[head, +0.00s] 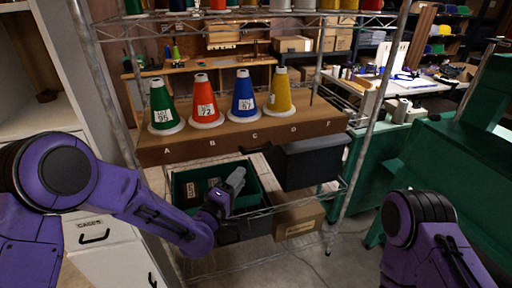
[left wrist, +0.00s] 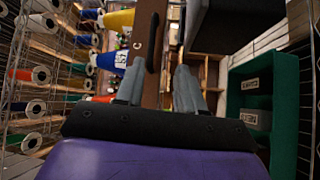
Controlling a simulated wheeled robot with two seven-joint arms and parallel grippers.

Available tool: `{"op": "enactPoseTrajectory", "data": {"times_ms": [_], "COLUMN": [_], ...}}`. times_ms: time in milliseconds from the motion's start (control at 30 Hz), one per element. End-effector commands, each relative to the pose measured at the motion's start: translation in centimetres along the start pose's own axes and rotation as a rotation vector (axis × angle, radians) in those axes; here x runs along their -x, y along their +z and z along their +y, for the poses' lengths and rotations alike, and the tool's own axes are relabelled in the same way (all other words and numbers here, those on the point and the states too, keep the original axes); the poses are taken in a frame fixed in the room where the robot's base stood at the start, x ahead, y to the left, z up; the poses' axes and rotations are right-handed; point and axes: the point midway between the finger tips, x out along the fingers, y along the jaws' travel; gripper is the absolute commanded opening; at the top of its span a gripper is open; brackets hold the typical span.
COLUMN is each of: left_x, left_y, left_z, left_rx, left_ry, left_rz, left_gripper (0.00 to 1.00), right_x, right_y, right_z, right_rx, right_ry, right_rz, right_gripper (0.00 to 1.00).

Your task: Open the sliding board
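The brown board (head: 240,140), lettered along its front edge, lies across the wire shelf and carries green, red, blue and yellow thread cones. In the left wrist view the board (left wrist: 142,30) runs up the picture, with a dark handle-like bar (left wrist: 153,42) along it. My left gripper (head: 236,179) is below the board's front edge, over the green bin. In the left wrist view its two grey fingers (left wrist: 157,88) are spread apart with nothing held between them. The bar appears beyond the fingertips. My right arm shows at the lower right, but its gripper is out of view.
A green bin (head: 182,188) with dark labelled blocks sits on the lower shelf. A dark grey bin (head: 312,162) hangs right of it, under the board. A metal shelf post (head: 366,125) stands at the right, and a cardboard box (head: 299,219) sits below.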

Motion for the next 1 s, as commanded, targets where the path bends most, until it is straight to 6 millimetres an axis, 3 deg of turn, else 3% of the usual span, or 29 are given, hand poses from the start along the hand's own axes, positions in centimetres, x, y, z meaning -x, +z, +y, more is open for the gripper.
{"op": "enactPoseTrajectory", "data": {"times_ms": [100, 533, 700, 933, 967, 1000], "left_x": [-1.3, -9.7, -10.8, -10.9, -10.9, -10.9], "left_y": [0.0, 0.0, 0.0, 0.0, 0.0, 0.0], "left_z": [1.5, 1.5, 1.4, 1.3, 1.3, 1.3], "left_rx": [0.016, 0.014, 0.015, 0.015, 0.014, 0.014], "left_ry": [0.036, 0.03, 0.029, 0.028, 0.028, 0.028], "left_rz": [-0.01, -0.006, -0.006, -0.006, -0.006, -0.006], "left_gripper": [0.38, 0.38, 0.38, 0.38, 0.31, 0.18], "right_x": [0.4, 2.7, 2.8, 2.8, 2.8, 2.8], "right_y": [-0.2, -1.1, -1.2, -1.1, -1.1, -1.1], "right_z": [0.0, 0.2, 0.2, 0.2, 0.2, 0.2], "right_rx": [0.0, 0.0, 0.0, 0.0, 0.0, 0.0], "right_ry": [0.0, 0.0, 0.0, 0.0, 0.0, 0.0], "right_rz": [0.0, 0.0, 0.0, 0.0, 0.0, 0.0], "right_gripper": [0.43, 0.43, 0.43, 0.43, 0.43, 0.43]}}
